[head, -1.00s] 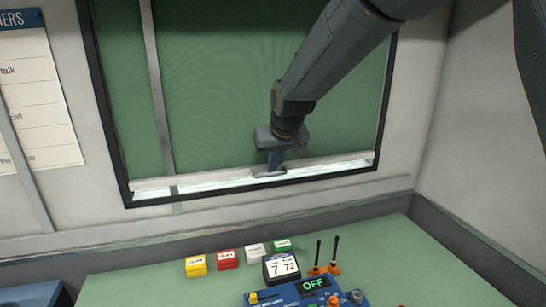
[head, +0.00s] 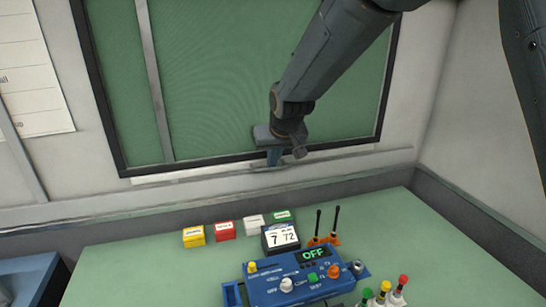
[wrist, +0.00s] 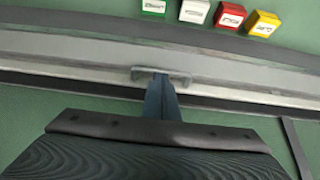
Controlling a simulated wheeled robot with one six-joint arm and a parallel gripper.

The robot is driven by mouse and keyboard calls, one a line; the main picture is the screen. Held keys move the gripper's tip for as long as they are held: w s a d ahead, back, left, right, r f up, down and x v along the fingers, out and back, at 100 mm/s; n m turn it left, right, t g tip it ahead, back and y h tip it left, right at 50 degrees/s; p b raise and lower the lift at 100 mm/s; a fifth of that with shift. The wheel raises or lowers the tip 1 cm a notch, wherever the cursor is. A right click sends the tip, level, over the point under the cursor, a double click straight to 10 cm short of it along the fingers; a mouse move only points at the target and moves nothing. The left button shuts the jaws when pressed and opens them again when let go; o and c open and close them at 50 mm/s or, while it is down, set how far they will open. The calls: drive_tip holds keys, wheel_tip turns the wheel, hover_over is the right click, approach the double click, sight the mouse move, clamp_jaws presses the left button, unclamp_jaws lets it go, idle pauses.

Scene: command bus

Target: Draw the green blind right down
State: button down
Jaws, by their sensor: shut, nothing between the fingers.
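The green blind (head: 225,85) covers the window from the top of the head view to the dark lower frame. Its pale bottom bar (head: 185,175) lies along the lower frame edge, slightly below it, with no bright window strip showing. My gripper (head: 274,157) is shut with nothing between its fingers, pointing down at the middle of the bar. In the wrist view, my fingertips (wrist: 160,80) are at the small grey pull handle (wrist: 181,77), overlapping it; whether they touch it I cannot tell.
A green desk (head: 130,270) stands below the window. A wall ledge (head: 85,215) runs beneath the window. The right wall is bare.

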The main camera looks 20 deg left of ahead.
drive_tip(key=shift+s+f, duration=0.1)
drive_tip(key=shift+f, duration=0.2)
drive_tip(key=s+d+r, duration=0.2)
drive_tip(key=s+r, duration=0.2)
drive_tip(key=r, duration=0.9)
drive_tip(key=s+d+f+m+g+h, duration=0.1)
drive_tip(key=s+d+f, duration=0.4)
drive_tip(key=d, duration=0.5)
drive_tip(key=s+d+f+m+g+h, duration=0.1)
drive_tip(key=s+d+f+m, duration=0.15)
drive_tip(key=d+f, duration=0.5)
drive_tip(key=s+d+f+m+g+h, duration=0.1)
drive_tip(key=s+d+f, duration=0.35)
drive_tip(key=d, duration=0.75)
drive_tip(key=s+d+f+m+g, duration=0.1)
drive_tip(key=s+d+f, duration=0.3)
drive_tip(key=s, duration=0.5)
drive_tip(key=shift+d+f+m+g, duration=0.25)
drive_tip(key=shift+d+m+g, duration=0.1)
drive_tip(key=shift+d, duration=0.75)
